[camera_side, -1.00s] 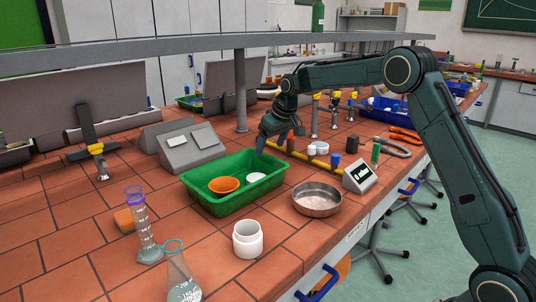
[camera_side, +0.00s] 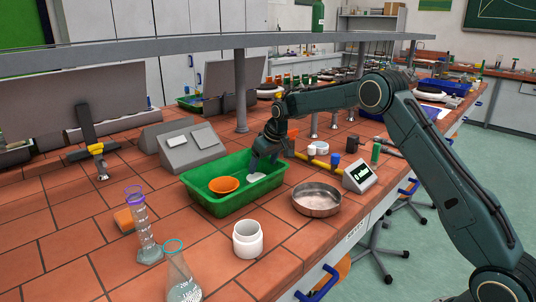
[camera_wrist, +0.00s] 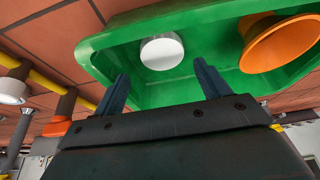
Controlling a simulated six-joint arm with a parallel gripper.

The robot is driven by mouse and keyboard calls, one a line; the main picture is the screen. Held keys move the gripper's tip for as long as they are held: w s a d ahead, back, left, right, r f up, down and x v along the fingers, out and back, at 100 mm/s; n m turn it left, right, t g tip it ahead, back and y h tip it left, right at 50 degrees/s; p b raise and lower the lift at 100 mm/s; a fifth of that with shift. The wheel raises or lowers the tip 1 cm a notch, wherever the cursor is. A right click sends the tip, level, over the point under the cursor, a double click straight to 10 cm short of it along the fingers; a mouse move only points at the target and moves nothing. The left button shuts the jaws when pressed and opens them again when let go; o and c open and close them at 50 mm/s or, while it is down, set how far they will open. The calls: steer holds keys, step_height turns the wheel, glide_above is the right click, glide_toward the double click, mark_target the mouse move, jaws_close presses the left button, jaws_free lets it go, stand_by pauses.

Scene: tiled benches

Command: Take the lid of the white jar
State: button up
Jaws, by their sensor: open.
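The white jar (camera_side: 248,240) stands upright and open-topped on the tiles near the bench's front edge. A white round lid (camera_side: 256,177) lies in the green tray (camera_side: 222,206), to the right of an orange bowl (camera_side: 224,185). In the wrist view the lid (camera_wrist: 162,52) lies flat on the tray floor, beyond my fingertips and between their lines. My gripper (camera_side: 262,167) is over the right part of the tray, just above the lid. Its two fingers (camera_wrist: 163,85) are spread with nothing between them. The gripper hides part of the lid's surroundings in the side view.
A metal dish (camera_side: 316,200) and a small display (camera_side: 360,176) stand right of the tray. A yellow bar (camera_side: 318,161) and small containers lie behind. A glass cylinder (camera_side: 144,230) and a flask (camera_side: 180,275) stand at the front left. Tiles between tray and jar are clear.

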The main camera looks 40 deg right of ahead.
mark_target(257, 177)
steer(key=shift+w+f, duration=0.2)
steer(key=shift+f, duration=0.3)
steer(key=shift+x, duration=2.55)
steer(key=shift+w+a, duration=0.1)
steer(key=shift+a, duration=0.05)
steer(key=c, duration=0.7)
